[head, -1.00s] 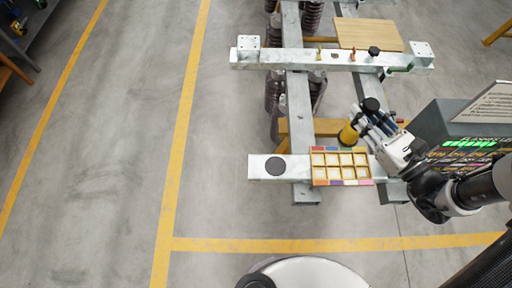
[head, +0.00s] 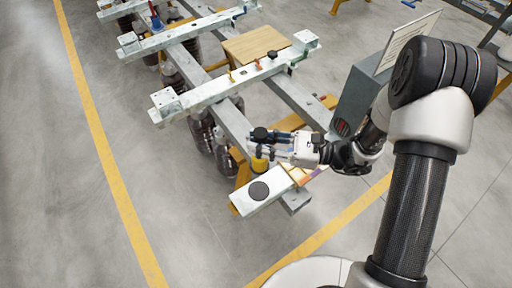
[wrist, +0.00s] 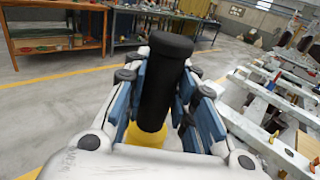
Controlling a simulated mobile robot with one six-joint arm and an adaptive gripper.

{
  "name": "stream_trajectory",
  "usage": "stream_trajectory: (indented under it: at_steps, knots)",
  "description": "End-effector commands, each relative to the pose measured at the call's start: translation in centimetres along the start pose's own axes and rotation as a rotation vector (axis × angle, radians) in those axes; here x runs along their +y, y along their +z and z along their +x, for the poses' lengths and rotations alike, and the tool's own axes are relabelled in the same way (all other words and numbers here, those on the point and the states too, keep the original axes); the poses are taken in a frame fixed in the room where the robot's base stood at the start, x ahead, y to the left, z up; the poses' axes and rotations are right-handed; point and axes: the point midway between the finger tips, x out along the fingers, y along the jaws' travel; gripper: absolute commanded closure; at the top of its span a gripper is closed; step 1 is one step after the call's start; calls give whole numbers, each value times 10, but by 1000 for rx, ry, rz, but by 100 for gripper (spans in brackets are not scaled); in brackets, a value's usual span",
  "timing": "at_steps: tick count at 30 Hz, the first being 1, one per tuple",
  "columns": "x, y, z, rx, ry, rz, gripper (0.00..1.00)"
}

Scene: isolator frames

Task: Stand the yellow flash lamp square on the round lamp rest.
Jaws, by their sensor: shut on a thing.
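The flash lamp has a yellow end (head: 259,164) and a black body (wrist: 165,85). My gripper (head: 277,146) is shut on the lamp, with the blue finger pads on both sides of the black body in the wrist view (wrist: 160,95). The yellow end points down and the black end up. The round lamp rest (head: 259,191) looks like a dark disc on the end of the pale near beam, and it is bare. In the head view the lamp shows just beyond the disc, apart from it. Its height above the beam is hard to tell.
A wooden board (head: 256,45) lies farther back on the frame. A grey box (head: 357,98) stands to the right. The floor left of the frame is clear.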

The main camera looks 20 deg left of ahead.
Motion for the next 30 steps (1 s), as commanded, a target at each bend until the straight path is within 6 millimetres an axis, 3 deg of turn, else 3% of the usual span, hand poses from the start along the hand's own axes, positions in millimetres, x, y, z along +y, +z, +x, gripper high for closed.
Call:
stream_trajectory:
  at_steps: [3, 12, 23, 30]
  knots:
    - [0, -30, 0, -5, 0, 2, 100]
    - [0, -92, 0, -5, 0, -1, 100]
    - [0, -115, 0, -5, 0, -2, 100]
    - [0, -147, 0, -5, 0, -2, 100]
